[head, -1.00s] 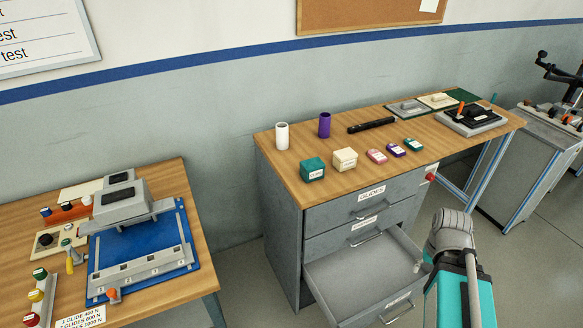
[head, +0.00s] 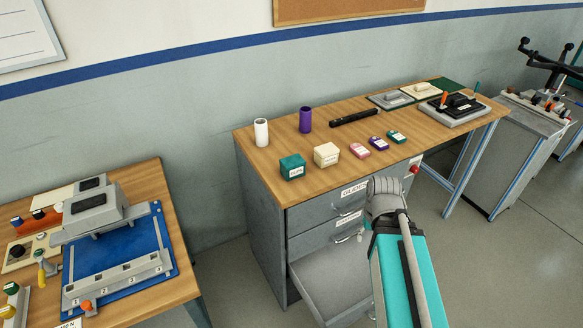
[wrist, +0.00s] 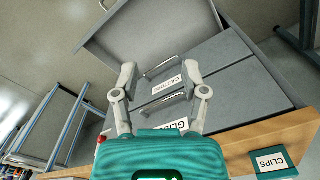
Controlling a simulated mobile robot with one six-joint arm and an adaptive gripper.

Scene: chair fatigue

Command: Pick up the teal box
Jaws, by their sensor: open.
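The larger teal box (head: 292,167) stands on the wooden bench top near its front left corner, with a white label on its front. It also shows in the wrist view as a teal box labelled CLIPS (wrist: 273,163) at the lower right. A smaller teal box (head: 397,136) stands farther right in the row. My gripper (wrist: 160,74) is open and empty in the wrist view, in front of the drawer fronts and apart from the box. In the head view its fingers cannot be made out.
A cream box (head: 326,154) stands close to the right of the larger teal box, then pink (head: 359,150) and purple (head: 379,143) ones. White (head: 261,132) and purple (head: 305,119) cylinders stand behind. An open drawer (head: 335,273) juts out below the bench top.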

